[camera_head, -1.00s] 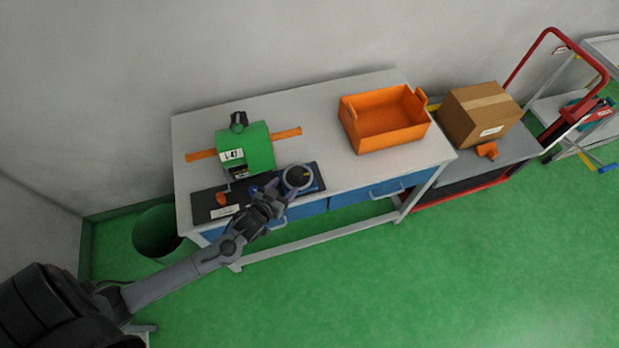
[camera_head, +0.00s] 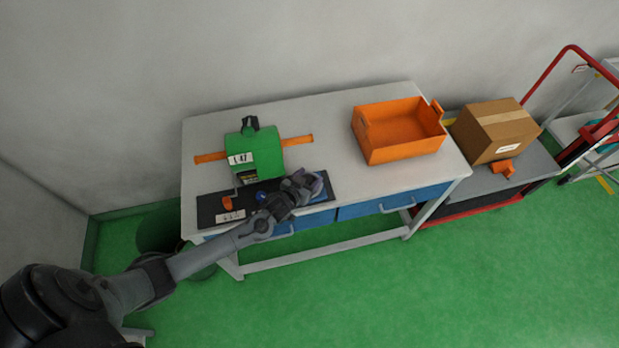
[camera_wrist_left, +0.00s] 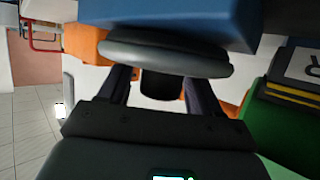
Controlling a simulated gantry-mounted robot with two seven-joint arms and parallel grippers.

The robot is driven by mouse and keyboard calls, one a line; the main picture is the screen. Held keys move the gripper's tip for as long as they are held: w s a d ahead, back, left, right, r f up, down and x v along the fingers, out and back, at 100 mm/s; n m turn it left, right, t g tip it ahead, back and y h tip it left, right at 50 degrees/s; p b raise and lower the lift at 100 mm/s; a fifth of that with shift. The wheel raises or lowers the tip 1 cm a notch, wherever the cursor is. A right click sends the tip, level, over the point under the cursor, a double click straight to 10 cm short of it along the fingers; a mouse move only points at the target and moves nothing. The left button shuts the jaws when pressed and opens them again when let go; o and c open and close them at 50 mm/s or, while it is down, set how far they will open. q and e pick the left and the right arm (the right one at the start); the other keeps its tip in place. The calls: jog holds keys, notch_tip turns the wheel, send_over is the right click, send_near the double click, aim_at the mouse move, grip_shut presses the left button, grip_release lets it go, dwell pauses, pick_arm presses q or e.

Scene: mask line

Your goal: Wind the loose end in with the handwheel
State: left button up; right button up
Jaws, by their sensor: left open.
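A green machine (camera_head: 255,158) stands on the left of the table, with an orange strip (camera_head: 297,141) sticking out on both sides. A blue block (camera_head: 323,187) at the right end of the dark mat is mostly hidden by my left gripper (camera_head: 302,184). In the left wrist view, a grey handwheel (camera_wrist_left: 150,57) sits against the blue block (camera_wrist_left: 180,14), with a dark knob (camera_wrist_left: 162,84) towards me. My open left fingers are on either side of this knob; I cannot tell whether they touch it. My right gripper is not in view.
A dark mat (camera_head: 208,213) lies under an orange-handled crank (camera_head: 233,203). An orange bin (camera_head: 404,153) stands on the table's right. A cardboard box (camera_head: 495,130) rests on a grey cart beyond.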

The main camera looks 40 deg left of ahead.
pick_arm(q)
jog(key=shift+w+f, duration=0.15)
jog(key=shift+w, duration=0.2)
jog(key=c, duration=1)
jog(key=shift+o, duration=0.2)
